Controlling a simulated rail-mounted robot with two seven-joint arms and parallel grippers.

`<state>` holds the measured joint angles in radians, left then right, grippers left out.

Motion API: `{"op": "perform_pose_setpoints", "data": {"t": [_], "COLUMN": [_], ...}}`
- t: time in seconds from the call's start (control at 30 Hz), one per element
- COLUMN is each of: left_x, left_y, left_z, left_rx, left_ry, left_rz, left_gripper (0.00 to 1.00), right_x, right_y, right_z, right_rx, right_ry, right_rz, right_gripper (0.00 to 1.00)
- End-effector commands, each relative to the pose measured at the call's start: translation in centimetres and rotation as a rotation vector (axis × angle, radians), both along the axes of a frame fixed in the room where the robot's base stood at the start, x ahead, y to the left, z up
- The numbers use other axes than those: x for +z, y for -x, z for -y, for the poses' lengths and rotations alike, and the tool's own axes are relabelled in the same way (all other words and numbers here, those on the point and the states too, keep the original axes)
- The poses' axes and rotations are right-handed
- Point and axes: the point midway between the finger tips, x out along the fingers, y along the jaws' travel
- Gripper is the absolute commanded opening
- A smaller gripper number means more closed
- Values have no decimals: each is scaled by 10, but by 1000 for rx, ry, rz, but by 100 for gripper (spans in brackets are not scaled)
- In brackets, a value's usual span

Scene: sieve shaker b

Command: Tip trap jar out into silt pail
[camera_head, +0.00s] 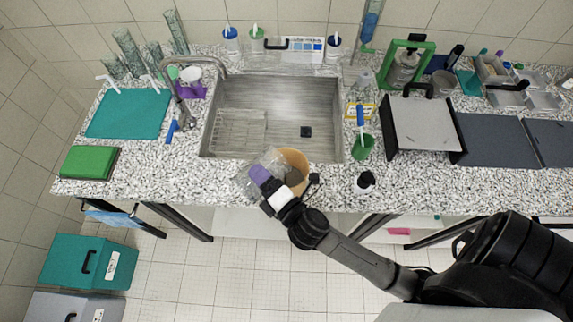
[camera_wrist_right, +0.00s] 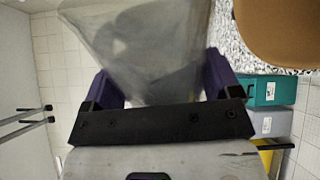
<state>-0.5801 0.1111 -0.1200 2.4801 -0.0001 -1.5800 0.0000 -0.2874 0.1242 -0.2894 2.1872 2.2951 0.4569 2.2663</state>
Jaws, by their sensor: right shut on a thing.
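The trap jar (camera_head: 270,158) is a clear see-through vessel at the front edge of the counter. My right gripper (camera_head: 261,176), with purple fingers, is shut on it. In the right wrist view the jar (camera_wrist_right: 145,45) shows grey and see-through between the two purple fingers. It looks tilted; whether anything is inside is unclear. The silt pail (camera_head: 298,158), tan and round, stands just right of the jar, partly behind it and my gripper. The pail (camera_wrist_right: 285,35) also shows at the upper right of the right wrist view. My left gripper is not in view.
A steel sink (camera_head: 270,105) lies behind the pail. A green cup (camera_head: 363,147) with a brush and a small black-topped item (camera_head: 366,180) stand to the right. A green box (camera_head: 90,162) and teal mat (camera_head: 128,113) lie to the left. Teal and grey bins stand on the floor.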

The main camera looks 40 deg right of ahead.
Motion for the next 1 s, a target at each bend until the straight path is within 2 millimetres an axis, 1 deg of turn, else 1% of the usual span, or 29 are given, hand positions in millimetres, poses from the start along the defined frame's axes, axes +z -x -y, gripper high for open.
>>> {"op": "perform_pose_setpoints", "data": {"t": [0.6,1.0], "left_x": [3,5], "left_y": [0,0], "left_z": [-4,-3], "left_rx": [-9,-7], "left_ry": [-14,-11], "left_rz": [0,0], "left_gripper": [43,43], "right_x": [5,7], "right_y": [0,0], "right_z": [2,3], "right_rx": [0,0], "right_ry": [-52,-89], "right_rz": [2,3], "right_gripper": [46,46]}}
